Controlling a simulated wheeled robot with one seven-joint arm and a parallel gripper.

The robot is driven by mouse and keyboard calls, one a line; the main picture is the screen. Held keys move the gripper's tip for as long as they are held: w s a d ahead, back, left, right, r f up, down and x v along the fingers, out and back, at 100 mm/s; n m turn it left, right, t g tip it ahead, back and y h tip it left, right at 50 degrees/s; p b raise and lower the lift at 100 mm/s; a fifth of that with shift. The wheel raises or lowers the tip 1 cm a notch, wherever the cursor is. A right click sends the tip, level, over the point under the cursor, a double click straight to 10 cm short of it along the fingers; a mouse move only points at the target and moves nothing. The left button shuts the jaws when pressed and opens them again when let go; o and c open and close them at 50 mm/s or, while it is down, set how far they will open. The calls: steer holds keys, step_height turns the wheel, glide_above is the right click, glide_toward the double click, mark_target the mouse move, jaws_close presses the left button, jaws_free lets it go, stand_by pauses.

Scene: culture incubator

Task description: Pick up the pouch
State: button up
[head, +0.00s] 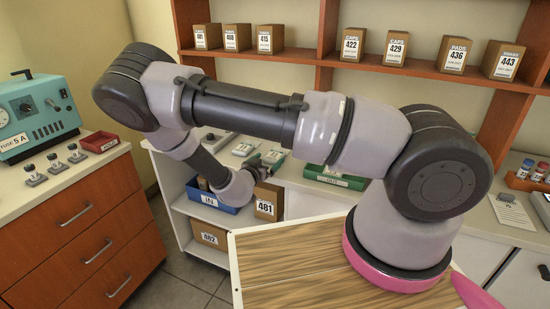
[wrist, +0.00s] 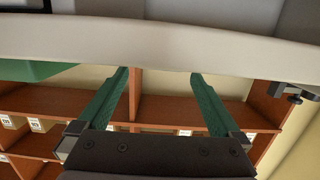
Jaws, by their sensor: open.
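I cannot make out a pouch for certain in either view. My gripper (wrist: 160,74) shows in the wrist view with its two green fingers apart and nothing between them. A pale counter edge crosses that picture just past the fingertips. In the head view my arm reaches down to the white shelf unit, and my gripper (head: 263,166) is small and partly hidden near the counter edge, above the box marked 481 (head: 268,203).
A blue bin (head: 207,197) sits on the white unit's upper shelf, left of box 481. Box 482 (head: 209,236) is below. A green tray (head: 335,178) is on the counter to the right. Small pale devices (head: 244,148) lie on the counter. A wooden board (head: 290,262) is in front.

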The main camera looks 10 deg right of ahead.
steer(key=x, duration=0.8)
steer(key=shift+w, duration=0.2)
steer(key=c, duration=1.2)
steer(key=shift+o, duration=0.2)
